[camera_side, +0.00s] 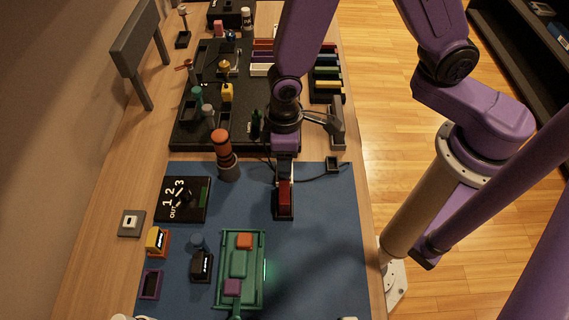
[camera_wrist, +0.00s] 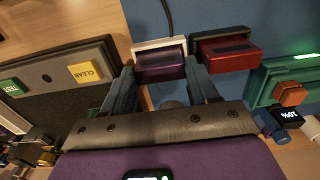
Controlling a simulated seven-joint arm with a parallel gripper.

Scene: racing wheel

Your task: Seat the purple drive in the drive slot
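The purple drive (camera_wrist: 160,65) is a dark purple block between my fingertips in the wrist view. My gripper (camera_wrist: 160,68) has a finger close against each side of it, with no clear gap, and looks shut on it. A white-edged frame (camera_wrist: 158,43) shows right behind the drive; I cannot tell how deep the drive sits in it. In the side view my gripper (camera_side: 285,165) points down at the far edge of the blue mat and hides the drive.
A red drive (camera_wrist: 229,50) in a dark holder stands close beside my right finger; it also shows in the side view (camera_side: 285,195). A green tray (camera_side: 259,242) with orange and purple blocks is nearer. A black panel (camera_side: 182,199) and orange-topped cylinder (camera_side: 223,146) stand left.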

